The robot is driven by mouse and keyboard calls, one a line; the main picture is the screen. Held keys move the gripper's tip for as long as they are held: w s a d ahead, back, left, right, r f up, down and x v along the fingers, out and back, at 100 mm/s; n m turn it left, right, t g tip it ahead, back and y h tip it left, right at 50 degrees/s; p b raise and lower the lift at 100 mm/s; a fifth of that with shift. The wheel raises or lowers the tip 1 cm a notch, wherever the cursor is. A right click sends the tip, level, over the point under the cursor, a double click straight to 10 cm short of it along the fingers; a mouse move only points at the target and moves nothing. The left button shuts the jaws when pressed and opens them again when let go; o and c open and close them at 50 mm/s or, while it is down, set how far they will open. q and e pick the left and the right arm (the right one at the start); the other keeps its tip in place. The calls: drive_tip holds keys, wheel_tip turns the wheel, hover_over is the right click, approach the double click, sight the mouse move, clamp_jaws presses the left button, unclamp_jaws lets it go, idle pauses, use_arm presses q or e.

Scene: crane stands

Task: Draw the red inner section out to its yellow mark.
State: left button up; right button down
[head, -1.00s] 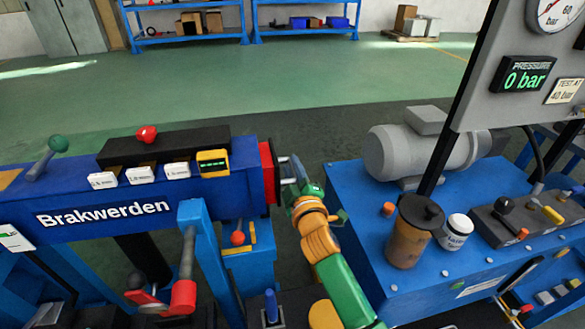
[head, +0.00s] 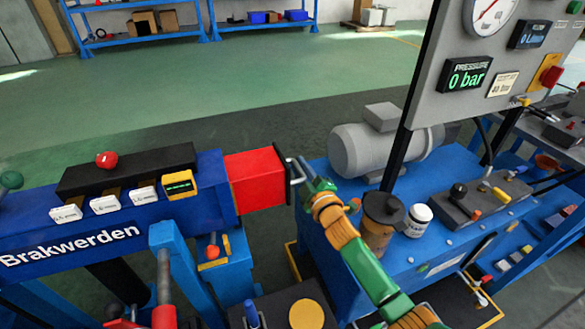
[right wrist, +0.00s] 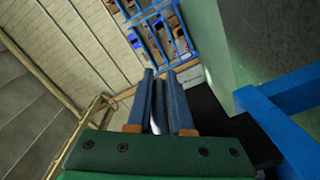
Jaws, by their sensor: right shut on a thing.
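The red inner section (head: 256,178) sticks out of the right end of the blue beam (head: 75,243) marked "Brakwerden". A metal pull handle (head: 295,171) stands on its end face. My right gripper (head: 309,181) is shut on this handle, to the right of the section. I see no yellow mark on the exposed red faces. My left gripper is not in view.
A blue bench with a grey motor (head: 372,146), a brown canister (head: 382,215) and a white jar (head: 419,219) stands close to my right forearm. A pressure panel (head: 467,75) reads 0 bar. Green floor lies open behind the beam.

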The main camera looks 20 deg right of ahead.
drive_tip(key=shift+r, duration=0.5)
drive_tip(key=c, duration=0.8)
unclamp_jaws()
drive_tip(key=shift+s, duration=0.15)
drive_tip(key=shift+s+a+r, duration=0.1)
drive_tip(key=shift+s+a, duration=0.05)
drive_tip(key=shift+f, duration=0.2)
drive_tip(key=s, duration=0.7)
